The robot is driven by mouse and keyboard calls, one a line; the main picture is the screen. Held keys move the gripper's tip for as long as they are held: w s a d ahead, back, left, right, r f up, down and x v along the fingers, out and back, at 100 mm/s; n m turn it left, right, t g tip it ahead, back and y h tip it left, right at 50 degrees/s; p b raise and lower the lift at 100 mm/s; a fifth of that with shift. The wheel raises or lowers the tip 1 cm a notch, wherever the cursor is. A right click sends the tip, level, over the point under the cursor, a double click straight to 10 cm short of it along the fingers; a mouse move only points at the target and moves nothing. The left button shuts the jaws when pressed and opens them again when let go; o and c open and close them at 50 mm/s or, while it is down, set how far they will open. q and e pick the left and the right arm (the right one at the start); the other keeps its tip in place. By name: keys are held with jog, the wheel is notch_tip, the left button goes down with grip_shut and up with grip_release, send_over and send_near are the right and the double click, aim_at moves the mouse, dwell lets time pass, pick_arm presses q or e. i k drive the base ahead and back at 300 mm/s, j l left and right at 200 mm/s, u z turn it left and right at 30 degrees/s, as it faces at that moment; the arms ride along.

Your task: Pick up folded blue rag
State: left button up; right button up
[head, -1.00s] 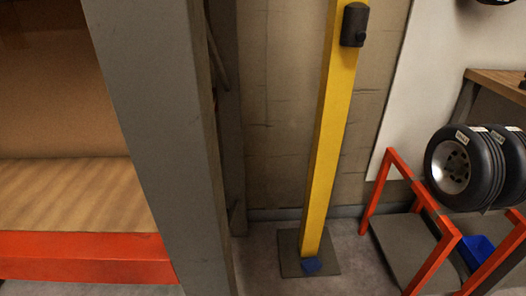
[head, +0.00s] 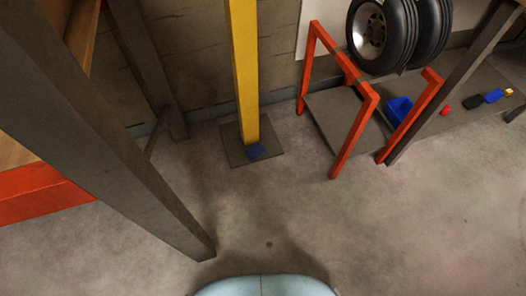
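Neither of my grippers shows in the head view. A pale blue rounded part of my own body shows at the bottom edge.
A grey upright (head: 110,130) with an orange beam (head: 40,195) stands at left. An orange-framed stand (head: 345,140) with tyres (head: 385,30) above and a blue bin (head: 399,110) stands at right. A red item (head: 445,110) lies farther right. The floor (head: 290,215) before the post is clear.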

aim_at(258, 150)
jog(key=l+u, duration=0.1)
jog(key=u, duration=0.7)
jog(key=l+u, duration=0.15)
jog(key=u, duration=0.6)
jog(key=k+l+u, duration=0.15)
jog(key=l+u, duration=0.2)
jog(key=k+l+u, duration=0.3)
jog(key=l, duration=0.15)
jog(key=k+l+u, duration=0.15)
jog(key=l+u, duration=0.2)
jog(key=l, duration=1.15)
jog(key=i+u, duration=0.05)
